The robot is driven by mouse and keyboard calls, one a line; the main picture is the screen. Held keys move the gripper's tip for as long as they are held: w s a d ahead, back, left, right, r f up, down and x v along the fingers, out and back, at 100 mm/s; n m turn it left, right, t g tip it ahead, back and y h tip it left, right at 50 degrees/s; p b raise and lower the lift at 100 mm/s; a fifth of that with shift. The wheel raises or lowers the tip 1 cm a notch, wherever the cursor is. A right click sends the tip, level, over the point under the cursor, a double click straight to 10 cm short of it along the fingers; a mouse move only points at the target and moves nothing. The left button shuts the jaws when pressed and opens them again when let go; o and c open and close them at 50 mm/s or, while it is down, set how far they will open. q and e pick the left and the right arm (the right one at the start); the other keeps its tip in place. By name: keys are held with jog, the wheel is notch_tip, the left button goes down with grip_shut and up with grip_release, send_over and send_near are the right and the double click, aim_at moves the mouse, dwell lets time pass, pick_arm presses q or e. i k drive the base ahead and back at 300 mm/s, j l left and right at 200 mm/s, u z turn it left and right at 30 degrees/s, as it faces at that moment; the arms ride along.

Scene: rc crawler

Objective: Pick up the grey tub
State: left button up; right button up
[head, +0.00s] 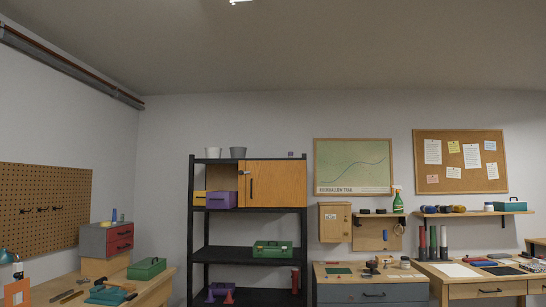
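A grey tub (238,153) stands upright on the top board of the black shelving unit (191,225), against the back wall. A lighter, whitish tub (213,153) stands just to its left with a small gap. The grey tub is left of the middle of the top board, near the left end of the wooden cabinet below. Neither of my grippers shows in the head view.
The shelving holds a wooden cabinet (276,184), a purple bin (222,199) and a green toolbox (272,249). A workbench with a green case (147,268) stands at left. Benches and a grey drawer unit (371,292) stand at right.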

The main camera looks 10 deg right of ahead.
aim_at(234, 152)
jog(key=i+z, duration=0.3)
jog(key=i, duration=0.25)
jog(key=i+j+z, duration=0.1)
jog(key=i+z, duration=0.2)
jog(key=i, duration=0.3)
